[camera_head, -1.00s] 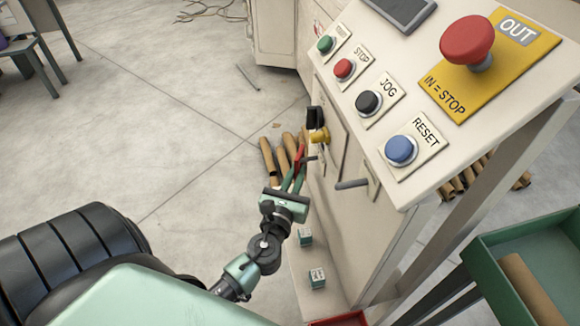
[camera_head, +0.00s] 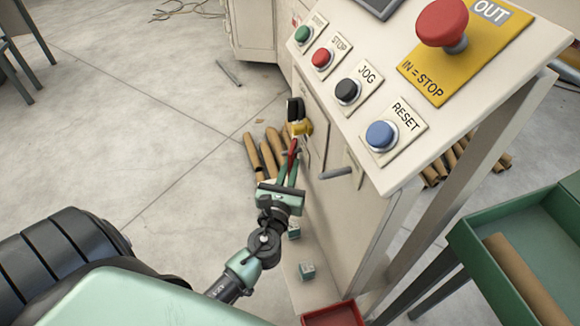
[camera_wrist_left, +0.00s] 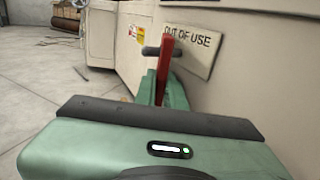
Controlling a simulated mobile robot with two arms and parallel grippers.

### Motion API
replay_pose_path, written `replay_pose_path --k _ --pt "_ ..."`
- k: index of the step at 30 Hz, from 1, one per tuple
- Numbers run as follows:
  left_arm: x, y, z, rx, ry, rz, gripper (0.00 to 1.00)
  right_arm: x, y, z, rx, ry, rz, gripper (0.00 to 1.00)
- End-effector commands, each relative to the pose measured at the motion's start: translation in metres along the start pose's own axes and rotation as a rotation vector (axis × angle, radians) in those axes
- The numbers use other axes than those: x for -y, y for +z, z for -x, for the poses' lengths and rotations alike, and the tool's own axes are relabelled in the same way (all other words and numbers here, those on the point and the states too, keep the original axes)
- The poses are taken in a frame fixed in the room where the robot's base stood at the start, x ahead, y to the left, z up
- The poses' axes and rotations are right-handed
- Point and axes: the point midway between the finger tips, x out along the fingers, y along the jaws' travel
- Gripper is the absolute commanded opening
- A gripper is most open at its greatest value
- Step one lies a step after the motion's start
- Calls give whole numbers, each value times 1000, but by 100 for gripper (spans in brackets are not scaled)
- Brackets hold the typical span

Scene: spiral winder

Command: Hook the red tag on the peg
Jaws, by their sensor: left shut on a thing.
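My left gripper (camera_head: 288,176) is shut on the red tag (camera_head: 292,157), which stands up from the fingertips, close to the cabinet's side. In the left wrist view the tag (camera_wrist_left: 164,68) shows nearly edge-on between the fingers. There a short dark grey peg (camera_wrist_left: 149,51) lies beside and partly behind the tag's upper part. I cannot tell whether they touch, or where the tag's hole is. In the head view a grey rod (camera_head: 335,173) sticks out from the cabinet, right of the gripper. My right gripper is out of view.
The cream cabinet (camera_head: 330,245) stands right of the gripper. A yellow-and-black part (camera_head: 301,128) juts out just above the tag. An "OUT OF USE" plate (camera_wrist_left: 200,50) is on the panel. Cardboard tubes (camera_head: 254,157) lie beyond; open floor is on the left.

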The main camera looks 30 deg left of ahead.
Motion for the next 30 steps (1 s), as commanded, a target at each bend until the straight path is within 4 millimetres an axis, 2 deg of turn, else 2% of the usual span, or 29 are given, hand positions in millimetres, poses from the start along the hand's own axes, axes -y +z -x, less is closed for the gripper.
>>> replay_pose_path --k 8,9,11,12,19,22,27,30 --pt "0 0 0 0 0 0 0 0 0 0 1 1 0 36" --pt "0 0 0 0 0 0 16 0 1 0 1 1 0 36" --pt "0 0 0 0 0 0 33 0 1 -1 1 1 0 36" --pt "0 0 0 0 0 0 36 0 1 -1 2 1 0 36" --pt "1 0 0 0 -2 0 36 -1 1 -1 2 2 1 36" --pt "1 -1 7 -2 -3 0 36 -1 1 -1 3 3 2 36" --pt "0 -2 34 -4 -2 0 36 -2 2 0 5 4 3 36" --pt "-1 -2 51 -4 0 0 36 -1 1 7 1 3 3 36"
